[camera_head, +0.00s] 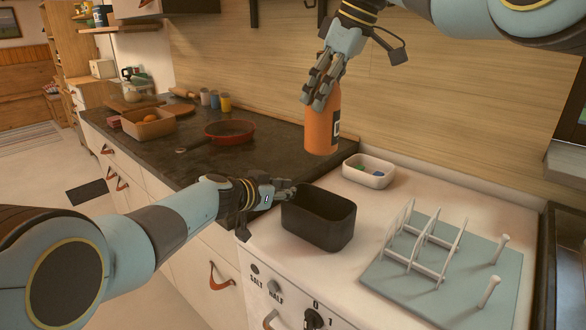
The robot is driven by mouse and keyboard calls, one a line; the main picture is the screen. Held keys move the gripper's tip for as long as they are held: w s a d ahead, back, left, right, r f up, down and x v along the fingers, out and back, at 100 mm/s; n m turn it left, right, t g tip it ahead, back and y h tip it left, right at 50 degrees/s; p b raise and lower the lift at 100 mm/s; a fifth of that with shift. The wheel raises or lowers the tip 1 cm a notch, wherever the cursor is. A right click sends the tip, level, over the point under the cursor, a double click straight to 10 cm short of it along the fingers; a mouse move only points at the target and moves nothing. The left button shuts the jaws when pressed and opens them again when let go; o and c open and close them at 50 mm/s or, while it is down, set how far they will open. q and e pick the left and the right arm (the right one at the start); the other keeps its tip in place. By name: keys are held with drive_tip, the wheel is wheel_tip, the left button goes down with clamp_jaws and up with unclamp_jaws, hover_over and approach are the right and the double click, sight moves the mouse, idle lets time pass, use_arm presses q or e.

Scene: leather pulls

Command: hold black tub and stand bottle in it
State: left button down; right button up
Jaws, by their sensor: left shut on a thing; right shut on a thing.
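The black tub (318,228) stands upright on the white surface in the middle of the view, its open top facing up. My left gripper (288,190) is shut on the tub's rim at its left side. The orange bottle (321,132) hangs upright above and behind the tub, apart from it. My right gripper (318,95) comes down from above and is shut on the top of the bottle, hiding its neck and cap. A dark label with a white patch shows on the bottle's right side. The tub's inside is dark; I see nothing in it.
A blue mat (400,285) with a white rack (425,240) and two pegs lies to the right. A red pan (230,138) and a box (147,131) sit on the dark counter at left.

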sight(321, 140)
drive_tip(key=shift+w+r+m, duration=0.2)
drive_tip(key=shift+w+m, duration=0.05)
drive_tip(key=shift+m, duration=0.05)
drive_tip(key=shift+w+d+m+t, duration=0.25)
drive_tip(key=shift+w+m+t, duration=0.15)
drive_tip(key=shift+w+m, duration=0.4)
wheel_tip(321, 140, down, 3)
drive_tip(key=shift+w+f+m+t+h, duration=0.1)
drive_tip(key=shift+m+t+h, duration=0.25)
drive_tip(key=shift+m, duration=0.95)
drive_tip(key=f, duration=0.2)
drive_tip(key=s+f, duration=0.1)
drive_tip(key=f, duration=0.1)
drive_tip(key=s+f, duration=0.1)
drive_tip(key=f, duration=0.1)
drive_tip(key=shift+a, duration=0.25)
drive_tip(key=shift+s+f, duration=0.2)
drive_tip(key=shift+f, duration=0.25)
wheel_tip(321, 140, down, 8)
drive_tip(key=o, duration=1.3)
